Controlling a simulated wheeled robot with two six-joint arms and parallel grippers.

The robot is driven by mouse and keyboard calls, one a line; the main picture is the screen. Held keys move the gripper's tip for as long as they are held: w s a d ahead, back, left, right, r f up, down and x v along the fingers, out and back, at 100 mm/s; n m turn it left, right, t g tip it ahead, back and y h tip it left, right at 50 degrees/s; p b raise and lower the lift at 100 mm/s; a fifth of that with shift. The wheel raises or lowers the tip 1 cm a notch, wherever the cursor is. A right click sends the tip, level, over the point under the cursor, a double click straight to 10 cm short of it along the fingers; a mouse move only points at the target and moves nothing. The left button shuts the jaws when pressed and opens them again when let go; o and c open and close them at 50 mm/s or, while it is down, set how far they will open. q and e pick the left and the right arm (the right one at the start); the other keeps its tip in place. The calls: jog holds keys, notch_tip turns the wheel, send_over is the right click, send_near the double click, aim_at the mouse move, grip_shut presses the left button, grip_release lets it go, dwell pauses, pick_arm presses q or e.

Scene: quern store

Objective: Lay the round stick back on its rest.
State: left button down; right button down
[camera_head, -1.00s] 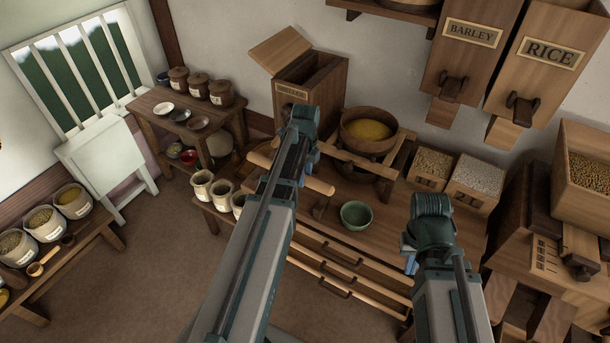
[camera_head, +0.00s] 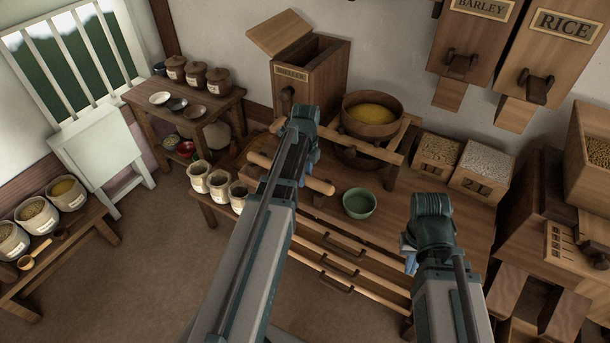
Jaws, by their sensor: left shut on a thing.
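The round stick (camera_head: 319,186) is a pale wooden rod. It shows on both sides of my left arm, over the left part of the bench, and its middle is hidden. My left gripper (camera_head: 302,174) is shut on it, mostly hidden behind my own arm. How high the stick is above the bench top is hard to tell. My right gripper (camera_head: 409,262) is at the bench's front edge, apart from the stick. Its fingers are mostly hidden behind the wrist. I cannot tell for certain which part is the stick's rest.
A green bowl (camera_head: 359,203) stands on the bench (camera_head: 440,215) right of the stick. Behind are a wooden bar (camera_head: 385,153) and a tub of yellow grain (camera_head: 371,110). White jars (camera_head: 218,185) stand to the left. Grain boxes (camera_head: 484,165) are at the right.

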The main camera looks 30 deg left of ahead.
pick_arm(q)
jog(key=shift+c, duration=1.9)
grip_release()
jog(key=shift+r, duration=0.2)
notch_tip(320, 180, up, 14)
jog(key=p, duration=1.4)
jog(key=shift+f, duration=0.2)
jog(key=shift+f, duration=0.1)
jog(key=s+d+n, duration=0.7)
jog(key=s+d, duration=0.1)
jog(key=d, duration=0.4)
jog(key=s+d+n+y, duration=0.1)
jog(key=s+d+n, duration=0.7)
jog(key=d, duration=0.4)
jog(key=shift+d, duration=0.2)
